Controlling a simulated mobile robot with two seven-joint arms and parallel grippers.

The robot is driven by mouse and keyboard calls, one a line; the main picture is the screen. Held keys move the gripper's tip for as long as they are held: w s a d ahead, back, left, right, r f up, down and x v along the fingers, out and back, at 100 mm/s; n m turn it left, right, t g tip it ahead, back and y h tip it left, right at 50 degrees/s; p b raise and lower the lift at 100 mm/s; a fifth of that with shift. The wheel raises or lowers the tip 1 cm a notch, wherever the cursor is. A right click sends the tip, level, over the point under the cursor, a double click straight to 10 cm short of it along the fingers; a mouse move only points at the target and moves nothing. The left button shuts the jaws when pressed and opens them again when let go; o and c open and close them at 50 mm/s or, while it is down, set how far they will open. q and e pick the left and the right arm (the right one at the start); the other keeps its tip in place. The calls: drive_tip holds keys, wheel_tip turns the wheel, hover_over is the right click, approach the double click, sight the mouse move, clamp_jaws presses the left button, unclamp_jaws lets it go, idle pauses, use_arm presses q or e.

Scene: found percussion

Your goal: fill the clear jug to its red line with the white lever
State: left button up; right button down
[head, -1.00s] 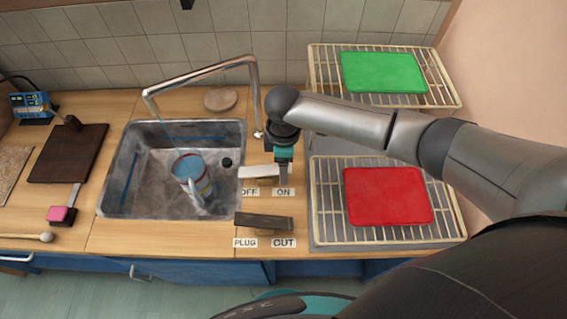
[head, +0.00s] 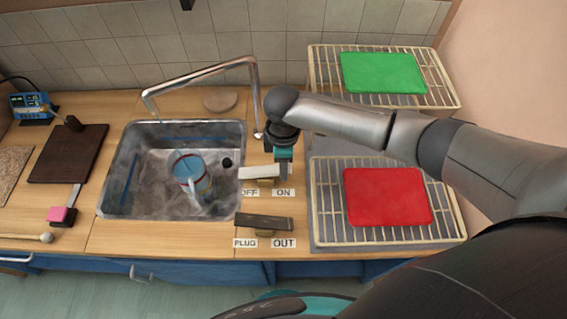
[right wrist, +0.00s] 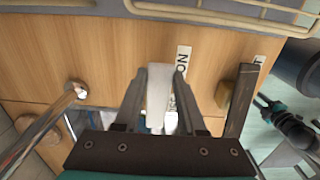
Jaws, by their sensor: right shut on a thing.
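The clear jug (head: 190,172) stands in the sink, with blue at its open top and a handle facing the front. Its red line and exact water level are too small to read. The white lever (head: 259,172) is on the counter right of the sink, above the OFF and ON labels. My right gripper (head: 283,165) is at the lever's right end, shut on it. In the right wrist view the white lever (right wrist: 158,95) lies between the two fingers, beside the ON label (right wrist: 182,62). My left gripper is not in view.
The metal sink (head: 112,195) has a curved tap (head: 205,72) over it. A dark lever (head: 263,221) with PLUG and OUT labels is just in front. Wire racks with a red mat (head: 388,196) and a green mat (head: 383,72) stand to the right.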

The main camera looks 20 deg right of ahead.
sight(274, 170)
drive_tip(key=shift+a+r+h+p, duration=0.25)
drive_tip(key=shift+r+h+p, duration=0.1)
drive_tip(key=shift+h+p, duration=0.4)
drive_tip(key=shift+w, duration=0.1)
drive_tip(key=shift+c, duration=2.4)
unclamp_jaws()
wheel_tip(274, 170, up, 15)
drive_tip(key=a+p, duration=0.1)
drive_tip(key=shift+w+a, duration=0.2)
drive_tip(key=shift+a, duration=0.15)
